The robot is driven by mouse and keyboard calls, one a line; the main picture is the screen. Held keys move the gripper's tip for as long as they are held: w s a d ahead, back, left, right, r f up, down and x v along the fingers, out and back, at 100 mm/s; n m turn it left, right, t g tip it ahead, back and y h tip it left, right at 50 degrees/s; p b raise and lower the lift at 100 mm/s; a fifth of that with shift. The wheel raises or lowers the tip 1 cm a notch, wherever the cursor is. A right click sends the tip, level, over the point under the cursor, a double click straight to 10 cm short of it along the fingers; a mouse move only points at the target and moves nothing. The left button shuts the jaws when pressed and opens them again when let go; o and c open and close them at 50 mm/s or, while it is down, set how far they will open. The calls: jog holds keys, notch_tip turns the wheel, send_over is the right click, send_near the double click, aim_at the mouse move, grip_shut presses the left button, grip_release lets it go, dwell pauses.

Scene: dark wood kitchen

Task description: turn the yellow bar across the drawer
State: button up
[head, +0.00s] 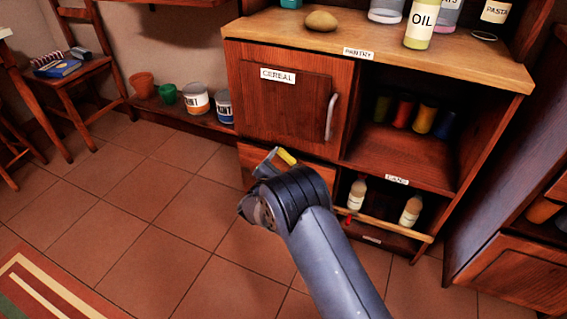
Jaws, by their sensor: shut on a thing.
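The yellow bar (287,157) shows as a short yellow piece at the end of my gripper (277,158). My gripper is shut on it, in front of the wooden drawer (318,169) below the cereal door. The drawer front is partly hidden behind my arm. The rest of the bar is hidden by my wrist, so I cannot tell its full length or its angle across the drawer.
The cereal door (290,97) with a metal handle (331,117) is shut above the drawer. Paint cans (196,100) stand on a low shelf at left.

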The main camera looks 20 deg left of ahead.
jog(key=m, duration=0.5)
jog(key=shift+a+f+m, duration=0.25)
jog(key=shift+m, duration=0.05)
jog(key=m, duration=0.5)
jog(key=shift+a+f, duration=0.1)
jog(key=shift+a, duration=0.15)
jog(key=shift+m, duration=0.3)
jog(key=o, duration=1)
jog(key=shift+a, duration=0.1)
